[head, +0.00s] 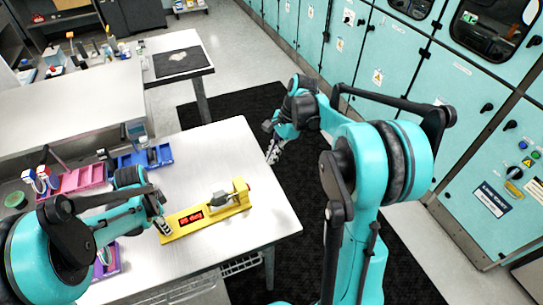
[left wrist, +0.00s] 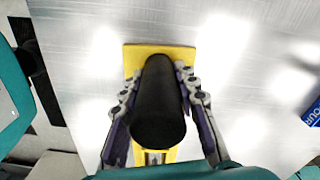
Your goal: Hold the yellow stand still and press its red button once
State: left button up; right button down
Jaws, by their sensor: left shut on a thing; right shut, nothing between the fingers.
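My left gripper (head: 163,226) is at the stand's left end. In the left wrist view, its fingers (left wrist: 158,100) are closed around a dark cylinder (left wrist: 158,105), with the yellow stand (left wrist: 135,58) below and behind it. My right gripper (head: 272,152) is shut and empty, beyond the table's right edge and apart from the stand.
A blue tray (head: 133,160) and a pink tray (head: 80,181) with small items stand to the left on the table (head: 245,145). Teal cabinets (head: 380,70) line the right. The tabletop around the stand's right end is clear.

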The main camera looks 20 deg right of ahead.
pick_arm(q)
jog(key=o, duration=1.2)
jog(key=shift+c, duration=0.2)
jog(key=shift+r+p, duration=3)
jog(key=shift+r, duration=1.55)
